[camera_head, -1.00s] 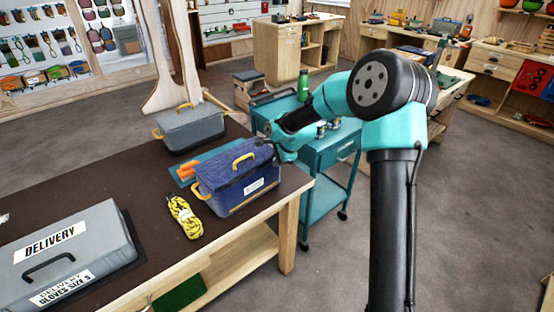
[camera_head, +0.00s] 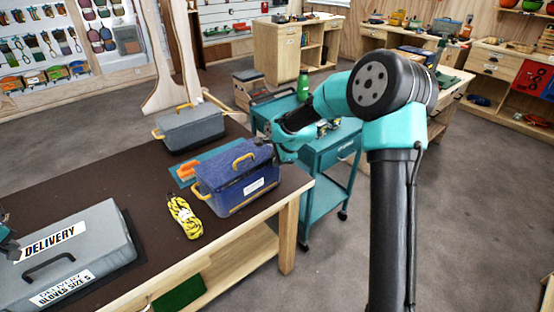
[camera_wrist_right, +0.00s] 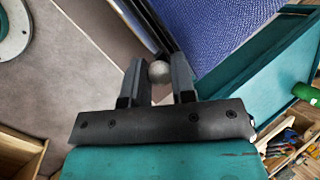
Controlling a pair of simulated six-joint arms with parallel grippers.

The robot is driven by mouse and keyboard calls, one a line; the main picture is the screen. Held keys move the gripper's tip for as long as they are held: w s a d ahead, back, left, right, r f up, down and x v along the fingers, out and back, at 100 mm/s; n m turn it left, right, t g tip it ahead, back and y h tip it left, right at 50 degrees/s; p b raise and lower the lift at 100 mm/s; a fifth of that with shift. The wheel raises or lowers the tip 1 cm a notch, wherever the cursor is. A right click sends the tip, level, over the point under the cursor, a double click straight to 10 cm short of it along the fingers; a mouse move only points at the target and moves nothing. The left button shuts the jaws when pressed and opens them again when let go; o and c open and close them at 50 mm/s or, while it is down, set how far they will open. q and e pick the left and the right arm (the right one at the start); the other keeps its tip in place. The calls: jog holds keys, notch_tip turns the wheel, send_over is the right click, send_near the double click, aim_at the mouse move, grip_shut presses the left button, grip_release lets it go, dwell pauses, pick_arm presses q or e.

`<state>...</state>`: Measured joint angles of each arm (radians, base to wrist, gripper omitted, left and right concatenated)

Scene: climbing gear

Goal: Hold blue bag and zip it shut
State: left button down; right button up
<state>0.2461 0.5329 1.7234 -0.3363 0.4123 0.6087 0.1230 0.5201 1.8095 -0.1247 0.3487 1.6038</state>
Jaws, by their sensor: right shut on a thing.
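The blue bag (camera_head: 237,182) with a yellow handle and a white label stands near the table's front edge. My right gripper (camera_head: 275,152) is at the bag's upper right corner. In the right wrist view, my right gripper (camera_wrist_right: 157,80) is shut on a small round grey knob (camera_wrist_right: 158,71), which looks like the zip pull, beside the blue fabric (camera_wrist_right: 220,35). How far the zip is closed cannot be told. My left gripper (camera_head: 4,228) is only partly in view at the left edge, above the grey delivery case and far from the bag; its fingers are not clear.
A yellow rope bundle (camera_head: 184,216) lies left of the bag. An orange item (camera_head: 187,170) lies on a teal mat (camera_head: 212,160) behind it. A grey toolbox (camera_head: 190,128) stands at the back; a grey delivery case (camera_head: 80,252) is front left. A teal cart (camera_head: 325,155) stands right.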

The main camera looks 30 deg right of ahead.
pick_arm(q)
jog(key=shift+m+g, duration=0.5)
jog(key=shift+m, duration=0.4)
jog(key=w+d, duration=0.2)
jog(key=d, duration=0.3)
jog(key=w+d+r, duration=0.1)
jog(key=w+d, duration=0.2)
jog(key=d, duration=0.2)
jog(key=w+d, duration=0.2)
jog(key=d, duration=0.3)
jog(key=shift+w+r, duration=0.3)
jog(key=shift+w, duration=0.1)
jog(key=w+d+r+m, duration=0.1)
jog(key=w+d+r, duration=0.15)
jog(key=d, duration=1.05)
notch_tip(320, 180, up, 4)
jog(key=m+y, duration=0.2)
jog(key=m, duration=0.1)
send_over(205, 167)
jog(key=shift+s+d+f+g, duration=0.2)
jog(key=shift+s+d+g, duration=0.05)
jog(key=shift+s+g, duration=0.1)
jog(key=shift+f+h, duration=0.1)
jog(key=shift+h, duration=0.2)
jog(key=shift+f, duration=2.45)
jog(key=shift+f, duration=0.8)
pick_arm(e)
jog(key=shift+a, duration=0.1)
